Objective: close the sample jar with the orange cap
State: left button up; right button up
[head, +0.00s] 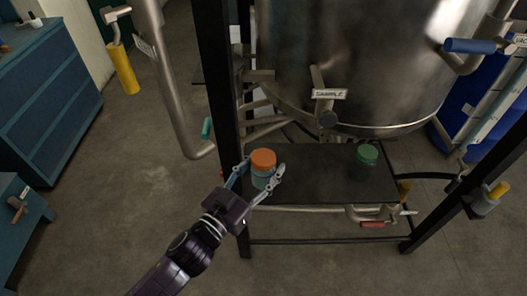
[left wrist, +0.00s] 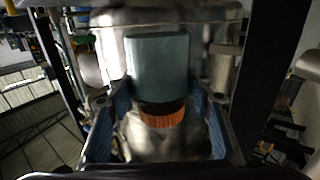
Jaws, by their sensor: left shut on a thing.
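The orange cap (head: 263,156) shows at the top of the pale blue-grey sample jar (head: 262,182) at the left end of the dark shelf. My left gripper (head: 262,172) is shut, one finger on each side of the cap and jar. In the left wrist view the orange cap (left wrist: 163,116) is between the fingers, and the jar (left wrist: 158,65) shows beyond it, upside down. A dark band separates cap and jar there; I cannot tell whether it is a gap or the jar's neck. My right gripper is not in view.
A jar with a green cap (head: 367,154) stands to the right on the dark shelf (head: 318,178). The steel vessel with its SAMPLE outlet (head: 328,118) hangs over the shelf's back. A black frame post (head: 220,90) rises just left of the gripper.

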pick_arm(q)
jog(key=s+b, duration=0.2)
jog(key=s, duration=0.8)
jog(key=shift+s, duration=0.35)
jog(key=o, duration=0.7)
jog(key=c, duration=1.1)
jog(key=shift+c, duration=0.2)
jog(key=w+a+r+n+t+y, duration=0.1)
jog(key=a+n+y, duration=0.1)
jog(key=a, duration=0.4)
jog(key=w+a+r+n+t+y, duration=0.1)
jog(key=w+a+r+n+y, duration=0.1)
jog(key=a+y, duration=0.2)
jog(key=w+a+r+n+t+y, duration=0.1)
jog(key=a+y, duration=0.3)
jog(key=a, duration=0.5)
jog(key=shift+w+r+n, duration=0.35)
jog(key=shift+w+n, duration=0.1)
jog(key=shift+n, duration=0.45)
